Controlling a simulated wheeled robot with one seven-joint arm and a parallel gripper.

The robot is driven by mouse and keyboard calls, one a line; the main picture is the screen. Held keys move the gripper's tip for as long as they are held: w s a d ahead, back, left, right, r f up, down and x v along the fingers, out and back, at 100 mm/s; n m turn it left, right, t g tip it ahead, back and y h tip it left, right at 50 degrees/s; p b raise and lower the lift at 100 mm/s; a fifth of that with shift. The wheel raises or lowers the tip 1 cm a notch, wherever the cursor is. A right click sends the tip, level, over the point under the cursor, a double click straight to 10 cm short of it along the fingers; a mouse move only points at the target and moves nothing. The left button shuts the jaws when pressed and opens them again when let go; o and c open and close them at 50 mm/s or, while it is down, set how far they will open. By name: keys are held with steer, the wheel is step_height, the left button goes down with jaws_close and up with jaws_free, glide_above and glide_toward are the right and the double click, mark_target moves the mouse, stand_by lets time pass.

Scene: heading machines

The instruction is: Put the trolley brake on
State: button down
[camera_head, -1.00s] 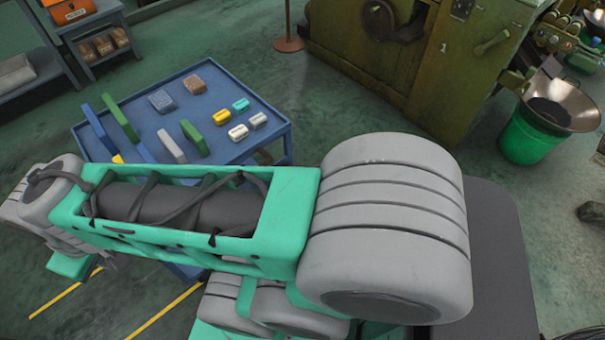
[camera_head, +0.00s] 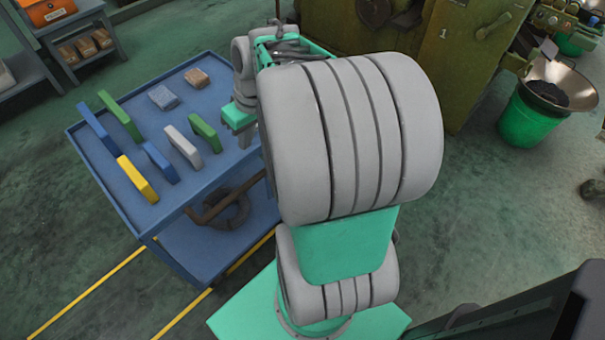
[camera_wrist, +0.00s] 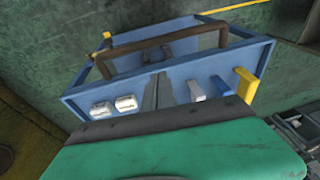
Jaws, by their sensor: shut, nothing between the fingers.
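The blue trolley (camera_head: 215,185) stands at the left of the head view, with coloured blocks on its top. It also shows in the wrist view (camera_wrist: 95,75), with a brown bent bar (camera_wrist: 165,43) along its far side. I cannot make out a brake lever or its position in either view. My gripper (camera_wrist: 158,85) shows in the wrist view as two dark grey fingers close together, shut and empty, in front of the trolley top. I cannot tell whether they touch it.
Several blocks stand on the trolley, including a yellow one (camera_head: 137,179) near its left edge. A green machine (camera_head: 455,60) stands behind, with a green bucket (camera_head: 527,122) to its right. A shelf (camera_head: 88,45) stands at the far left.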

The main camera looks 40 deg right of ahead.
steer(key=s+d+f+t+y+b, duration=0.1)
steer(key=s+d+f+b, duration=0.15)
steer(key=d+f, duration=0.65)
steer(key=s+d+f+t+y+b, duration=0.1)
steer(key=s+d+f+b, duration=0.3)
steer(key=d, duration=0.8)
steer(key=a+p+x, duration=0.1)
steer(key=x, duration=1.3)
steer(key=shift+a+r, duration=0.3)
steer(key=shift+a, duration=0.05)
steer(key=shift+s, duration=0.2)
